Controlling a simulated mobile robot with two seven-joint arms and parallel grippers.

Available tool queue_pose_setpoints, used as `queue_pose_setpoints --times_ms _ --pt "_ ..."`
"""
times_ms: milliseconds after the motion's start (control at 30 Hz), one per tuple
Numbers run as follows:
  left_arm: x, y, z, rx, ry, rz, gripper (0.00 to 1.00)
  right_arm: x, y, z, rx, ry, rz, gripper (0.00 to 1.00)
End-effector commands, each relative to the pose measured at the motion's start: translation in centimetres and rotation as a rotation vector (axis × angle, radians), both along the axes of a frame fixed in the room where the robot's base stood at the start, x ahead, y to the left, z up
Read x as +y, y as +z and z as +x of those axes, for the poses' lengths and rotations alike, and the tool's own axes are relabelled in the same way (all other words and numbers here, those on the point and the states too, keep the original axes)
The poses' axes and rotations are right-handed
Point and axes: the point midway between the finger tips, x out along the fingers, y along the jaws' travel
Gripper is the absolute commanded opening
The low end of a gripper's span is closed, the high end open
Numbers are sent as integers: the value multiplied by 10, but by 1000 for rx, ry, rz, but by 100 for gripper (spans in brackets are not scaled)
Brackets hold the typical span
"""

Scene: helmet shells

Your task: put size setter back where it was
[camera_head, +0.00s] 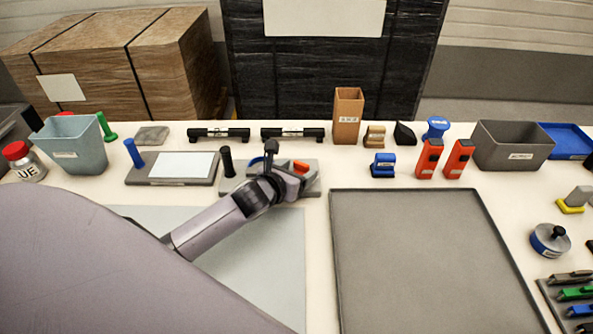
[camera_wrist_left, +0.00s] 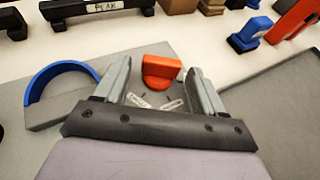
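A grey board (camera_head: 312,189) lies on the white table, with a blue arc-shaped piece (camera_wrist_left: 62,78) and an orange-red piece (camera_wrist_left: 160,70) on it. I cannot tell for certain which piece is the size setter. My left gripper (camera_head: 288,172) is over this board. In the left wrist view its fingers (camera_wrist_left: 158,72) are spread, with the orange-red piece between and just beyond the tips and gaps at both sides. Small pale slotted parts (camera_wrist_left: 155,103) show between the fingers. In the head view my left gripper partly hides the board. My right gripper is not in view.
A large grey tray (camera_head: 334,255) lies right of the board. A black post (camera_head: 228,161) stands at the board's left end. Behind are two black handles (camera_head: 218,133) and a brown box (camera_head: 347,116). Two red-orange blocks (camera_head: 429,158) stand farther right.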

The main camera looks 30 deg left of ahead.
Motion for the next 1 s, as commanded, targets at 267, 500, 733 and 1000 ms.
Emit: queue_pose_setpoints --times_ms 267,500,733,1000 --pt "0 4 -4 1 -1 2 70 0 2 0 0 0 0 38" --pt "-1 16 -33 1 -2 2 70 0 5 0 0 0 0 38" --pt "-2 31 -69 1 -1 3 70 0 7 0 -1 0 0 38" --pt "-3 44 -102 1 0 1 70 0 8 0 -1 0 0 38"
